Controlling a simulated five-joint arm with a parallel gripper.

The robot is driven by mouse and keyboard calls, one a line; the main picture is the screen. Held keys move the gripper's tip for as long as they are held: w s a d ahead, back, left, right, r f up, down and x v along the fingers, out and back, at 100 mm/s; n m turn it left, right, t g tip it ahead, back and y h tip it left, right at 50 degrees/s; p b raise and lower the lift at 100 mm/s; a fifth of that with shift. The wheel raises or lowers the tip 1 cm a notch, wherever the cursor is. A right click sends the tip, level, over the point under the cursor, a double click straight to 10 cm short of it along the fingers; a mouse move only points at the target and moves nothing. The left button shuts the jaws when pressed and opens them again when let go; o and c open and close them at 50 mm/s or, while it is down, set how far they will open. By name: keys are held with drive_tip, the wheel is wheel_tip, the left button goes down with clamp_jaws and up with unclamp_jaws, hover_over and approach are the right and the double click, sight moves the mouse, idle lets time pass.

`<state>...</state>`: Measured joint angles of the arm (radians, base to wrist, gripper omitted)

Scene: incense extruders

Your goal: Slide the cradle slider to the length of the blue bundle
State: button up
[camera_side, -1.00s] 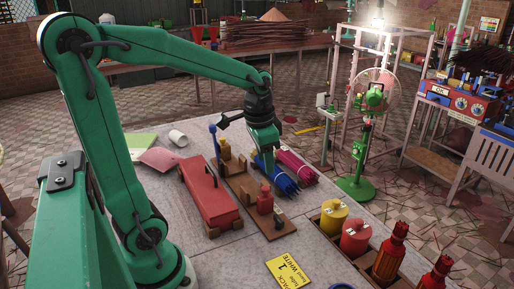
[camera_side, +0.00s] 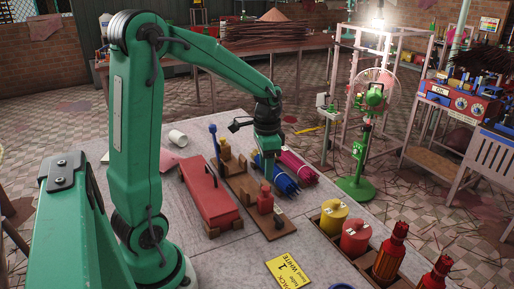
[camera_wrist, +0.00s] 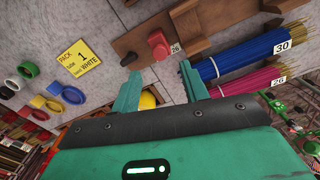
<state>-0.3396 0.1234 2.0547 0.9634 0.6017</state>
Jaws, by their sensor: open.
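The cradle is a brown wooden board (camera_side: 275,230) on the table, with a red slider (camera_side: 265,200) standing on it toward its near end. The slider (camera_wrist: 158,46) also shows in the wrist view, just beyond my fingertips, with a small number tag beside it. The blue bundle (camera_side: 286,182) lies to the right of the board; its tag reads 30 in the wrist view (camera_wrist: 245,50). My gripper (camera_wrist: 160,72) is open and empty, its fingers apart with the slider ahead between them. In the side view my gripper hangs over the cradle behind the slider; its fingertips are unclear there.
A pink bundle (camera_side: 299,168) lies beyond the blue one. A red block (camera_side: 208,196) stands left of the cradle. Yellow (camera_side: 333,220) and red (camera_side: 355,238) canisters stand in a wooden rack at the right. A yellow card (camera_side: 288,268) lies in front; coloured rings (camera_wrist: 40,105) show in the wrist view.

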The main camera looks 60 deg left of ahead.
sight(266, 188)
drive_tip(key=shift+f, duration=3.3)
clamp_jaws()
